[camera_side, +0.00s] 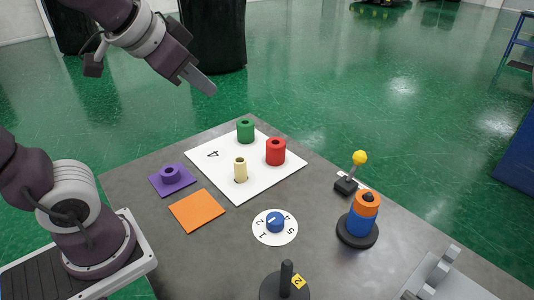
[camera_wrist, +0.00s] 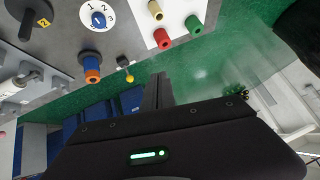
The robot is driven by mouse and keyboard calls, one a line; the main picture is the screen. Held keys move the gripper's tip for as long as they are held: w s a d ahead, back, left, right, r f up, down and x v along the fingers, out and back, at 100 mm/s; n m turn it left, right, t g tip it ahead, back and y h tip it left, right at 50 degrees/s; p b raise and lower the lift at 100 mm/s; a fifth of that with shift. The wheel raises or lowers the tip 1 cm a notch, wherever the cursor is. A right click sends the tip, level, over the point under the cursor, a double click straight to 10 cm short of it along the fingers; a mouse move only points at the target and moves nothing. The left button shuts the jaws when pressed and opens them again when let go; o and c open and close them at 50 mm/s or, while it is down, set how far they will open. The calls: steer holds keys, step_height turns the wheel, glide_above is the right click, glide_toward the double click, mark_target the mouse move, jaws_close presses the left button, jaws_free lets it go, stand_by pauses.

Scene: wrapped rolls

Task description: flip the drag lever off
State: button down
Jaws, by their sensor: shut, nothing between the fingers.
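The lever, a thin stick with a yellow ball knob (camera_side: 360,157), rises from a small black base (camera_side: 346,187) at the right of the table. The stick leans slightly to the right in the side view. Its yellow knob (camera_wrist: 130,79) also shows in the wrist view, left of my fingers. My gripper (camera_side: 210,91) is shut and empty, high above the table's far left, well away from the lever. Its fingers (camera_wrist: 158,78) show in the wrist view. A pale strip beside the lever base is too small to read.
A black post with orange and blue rolls (camera_side: 364,212) stands just in front of the lever. A white mat (camera_side: 215,167) holds green, red and cream rolls. A blue dial (camera_side: 275,222), a black post (camera_side: 287,275) and a grey bracket (camera_side: 440,272) stand nearer the front.

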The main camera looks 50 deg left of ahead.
steer(key=s+d+f+n+g+h, duration=0.1)
steer(key=s+d+f, duration=0.2)
steer(key=s, duration=0.3)
steer(key=s+d+f+g+h, duration=0.1)
steer(key=s+d+f+g, duration=0.15)
steer(key=s, duration=0.25)
steer(key=w+d+n, duration=0.3)
steer(key=w+n, duration=0.7)
steer(key=w, duration=1.2)
steer(key=n, duration=0.6)
glide_toward(355, 167)
steer(key=s+a+r, duration=0.2)
steer(key=s+r, duration=0.2)
steer(key=s, duration=0.3)
steer(key=w+f, duration=0.2)
steer(key=f, duration=0.1)
steer(key=w+f, duration=0.3)
steer(key=w+d+f, duration=0.1)
steer(key=w+f, duration=0.1)
steer(key=f, duration=0.1)
steer(key=shift+w+d+f, duration=0.1)
steer(key=shift+w+f, duration=0.05)
steer(key=shift+w, duration=0.6)
